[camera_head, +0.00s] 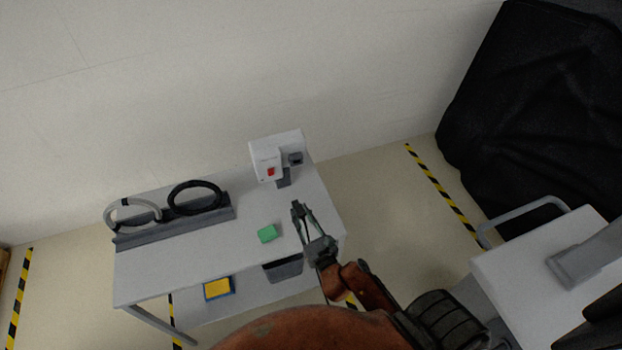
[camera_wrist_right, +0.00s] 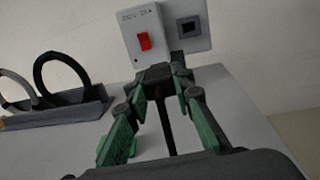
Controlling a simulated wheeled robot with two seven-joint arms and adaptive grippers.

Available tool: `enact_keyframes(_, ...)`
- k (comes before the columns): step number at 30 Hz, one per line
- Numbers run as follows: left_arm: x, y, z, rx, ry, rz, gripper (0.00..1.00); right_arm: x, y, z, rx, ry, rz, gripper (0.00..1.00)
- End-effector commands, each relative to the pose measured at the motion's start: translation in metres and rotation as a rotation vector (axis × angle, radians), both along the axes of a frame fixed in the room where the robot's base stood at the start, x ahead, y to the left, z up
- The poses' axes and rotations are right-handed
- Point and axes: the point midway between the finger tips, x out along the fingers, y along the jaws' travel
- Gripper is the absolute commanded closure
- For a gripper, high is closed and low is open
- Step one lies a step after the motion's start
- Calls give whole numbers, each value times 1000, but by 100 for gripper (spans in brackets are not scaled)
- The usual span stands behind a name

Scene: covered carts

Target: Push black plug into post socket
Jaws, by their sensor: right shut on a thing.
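The post socket (camera_head: 295,158) is a dark square opening on the white post box (camera_head: 265,165), beside a red switch. In the right wrist view the socket (camera_wrist_right: 187,28) is above and slightly right of my fingertips. My right gripper (camera_head: 298,208) is over the cart top, in front of the post. In its wrist view, the right gripper's fingertips (camera_wrist_right: 166,73) close on the small black plug, mostly hidden between them. A dark strip like its cable (camera_wrist_right: 166,125) runs down between the fingers. The plug appears apart from the socket. My left gripper is not in view.
A grey rack (camera_head: 175,228) with a white and a black cable coil stands on the cart's left side. A green block (camera_head: 267,233) lies left of my gripper. A yellow-blue item (camera_head: 218,289) is on the shelf below. Another cart (camera_head: 525,265) is at right.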

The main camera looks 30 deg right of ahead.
Motion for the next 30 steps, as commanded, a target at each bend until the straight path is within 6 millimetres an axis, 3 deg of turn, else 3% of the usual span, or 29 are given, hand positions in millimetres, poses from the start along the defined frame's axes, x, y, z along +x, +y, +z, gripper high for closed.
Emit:
enact_keyframes(1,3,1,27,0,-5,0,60,11,-11,19,1,-2,-17,100)
enact_keyframes(3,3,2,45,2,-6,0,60,23,-24,25,4,1,-36,100)
enact_keyframes(10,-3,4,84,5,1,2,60,49,-56,33,18,14,-80,100)
enact_keyframes(16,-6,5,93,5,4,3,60,57,-67,32,25,19,-93,100)
enact_keyframes(30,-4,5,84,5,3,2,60,92,-76,30,24,18,-93,100)
